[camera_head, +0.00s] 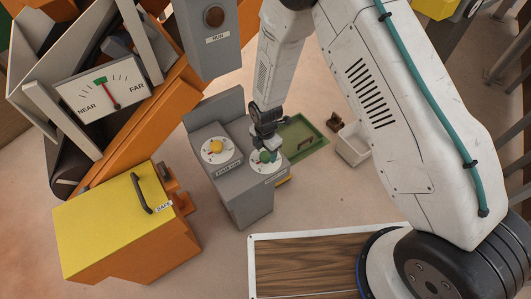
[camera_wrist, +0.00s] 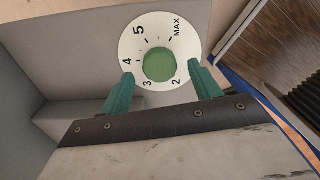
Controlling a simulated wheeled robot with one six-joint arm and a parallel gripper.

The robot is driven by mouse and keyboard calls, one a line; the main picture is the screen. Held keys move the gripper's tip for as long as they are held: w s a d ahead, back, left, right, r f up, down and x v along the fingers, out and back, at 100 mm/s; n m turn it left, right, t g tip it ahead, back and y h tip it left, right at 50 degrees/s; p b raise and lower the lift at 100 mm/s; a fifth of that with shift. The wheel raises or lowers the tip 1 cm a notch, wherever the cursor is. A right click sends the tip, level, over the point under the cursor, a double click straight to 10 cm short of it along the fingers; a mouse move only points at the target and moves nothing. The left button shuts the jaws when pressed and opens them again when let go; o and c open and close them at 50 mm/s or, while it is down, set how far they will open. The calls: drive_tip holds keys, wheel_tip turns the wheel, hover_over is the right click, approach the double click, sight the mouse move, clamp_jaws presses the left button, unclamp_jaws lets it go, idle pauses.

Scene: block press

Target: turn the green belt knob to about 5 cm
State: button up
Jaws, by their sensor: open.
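The green belt knob (camera_wrist: 158,66) is a round knob in the middle of a white dial (camera_wrist: 133,42) marked 2, 3, 4, 5 and MAX. No pointer on the knob is clear, so I cannot tell its setting. My gripper (camera_wrist: 161,73) is open, with one teal finger on each side of the knob's near part and a gap to it on both sides. In the head view the green knob (camera_head: 265,157) sits on the right part of the grey console (camera_head: 243,196), with my gripper (camera_head: 266,148) just over it, partly hiding the dial.
A yellow knob (camera_head: 215,146) on its own white dial stands left of the green one. The console's raised back (camera_head: 215,108) is behind. A green tray (camera_head: 312,148) and a white bin (camera_head: 353,146) lie to the right. A yellow-lidded box (camera_head: 112,222) is at the left.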

drive_tip(key=shift+f, duration=0.95)
drive_tip(key=c, duration=1)
